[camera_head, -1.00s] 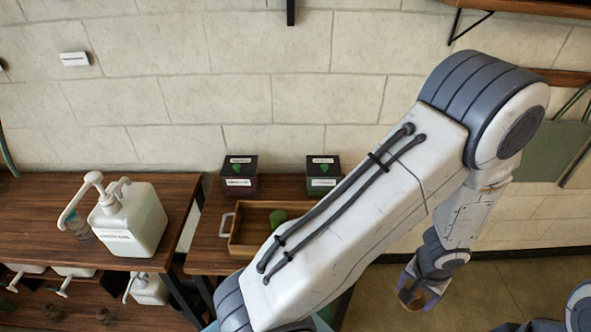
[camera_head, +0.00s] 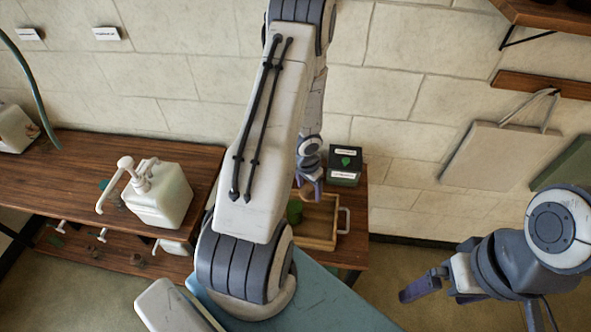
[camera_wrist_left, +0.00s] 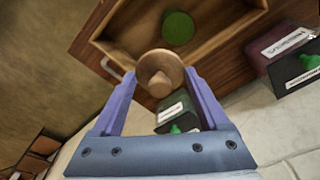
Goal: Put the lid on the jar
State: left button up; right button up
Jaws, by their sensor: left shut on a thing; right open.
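A round tan lid (camera_wrist_left: 160,72) with a knob is held between the fingers of my left gripper (camera_wrist_left: 158,95) in the left wrist view. In the head view my left gripper (camera_head: 311,186) is over the back of a wooden tray; I cannot make out the lid there. A round green thing, apparently the jar (camera_head: 295,211), stands in the tray, partly behind my left arm. In the left wrist view the green jar (camera_wrist_left: 178,28) shows beyond the lid, apart from it. My right gripper (camera_head: 420,287) is open and empty at the lower right, away from the tray.
The wooden tray (camera_head: 334,236) with a metal handle sits on a small brown table (camera_head: 353,205). A dark box (camera_head: 345,166) with a green mark stands behind it. A white pump bottle (camera_head: 160,195) is on the left shelf. A stone wall is behind.

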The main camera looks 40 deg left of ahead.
pick_arm(q)
jog(key=s+a+f+b, duration=0.2)
jog(key=a+f+b, duration=0.1)
jog(key=f+b, duration=0.2)
jog(key=shift+a+f, duration=0.3)
jog(key=shift+a, duration=0.05)
pick_arm(e)
notch_tip(320, 180, down, 4)
jog(key=shift+f, duration=0.2)
pick_arm(q)
jog(key=shift+s+b, duration=0.35)
jog(key=shift+b, duration=0.05)
pick_arm(e)
jog(key=shift+f, duration=0.15)
pick_arm(q)
jog(key=shift+r, duration=0.1)
dwell(0.8)
jog(key=shift+f, duration=0.2)
dwell(0.4)
dwell(0.8)
jog(key=o, duration=1.2)
jog(key=shift+r, duration=0.1)
pick_arm(e)
jog(key=shift+r, duration=0.2)
